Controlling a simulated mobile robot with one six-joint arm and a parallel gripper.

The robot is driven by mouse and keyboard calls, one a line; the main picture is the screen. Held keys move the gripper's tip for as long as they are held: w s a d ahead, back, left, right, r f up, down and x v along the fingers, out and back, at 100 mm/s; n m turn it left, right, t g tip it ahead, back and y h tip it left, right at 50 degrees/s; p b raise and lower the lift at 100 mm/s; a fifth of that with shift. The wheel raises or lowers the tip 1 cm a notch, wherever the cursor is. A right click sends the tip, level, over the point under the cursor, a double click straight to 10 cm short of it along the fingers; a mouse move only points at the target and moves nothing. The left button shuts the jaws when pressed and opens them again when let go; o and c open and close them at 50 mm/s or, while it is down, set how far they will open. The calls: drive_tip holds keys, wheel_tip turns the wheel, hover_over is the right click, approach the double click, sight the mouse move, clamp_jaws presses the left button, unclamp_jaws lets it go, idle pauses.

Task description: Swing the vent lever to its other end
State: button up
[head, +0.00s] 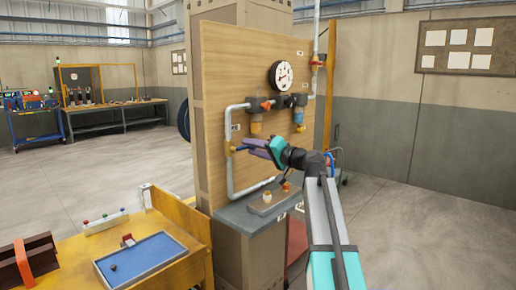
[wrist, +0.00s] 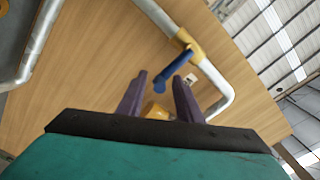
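A blue lever (head: 241,148) sticks out from a yellow valve (head: 231,149) on the grey pipe at the left of the wooden panel. No label names it as the vent lever. In the wrist view the lever (wrist: 173,72) runs from the valve (wrist: 188,46) down-left, its free end in the gap between my fingertips. My gripper (head: 254,147) is open at the lever, and its two purple fingers show on either side of the lever in the wrist view (wrist: 160,78). I cannot tell whether a finger touches it.
The wooden panel (head: 216,75) carries a gauge (head: 281,75), two filter units and a red-handled valve (head: 317,62) on the right pipe. A grey ledge (head: 240,217) juts out below. A yellow bench with a blue tray (head: 150,258) stands at the left front.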

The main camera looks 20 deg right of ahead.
drive_tip(key=v, duration=1.3)
drive_tip(key=shift+s, duration=0.35)
drive_tip(key=shift+d+f, duration=0.1)
drive_tip(key=shift+d, duration=0.05)
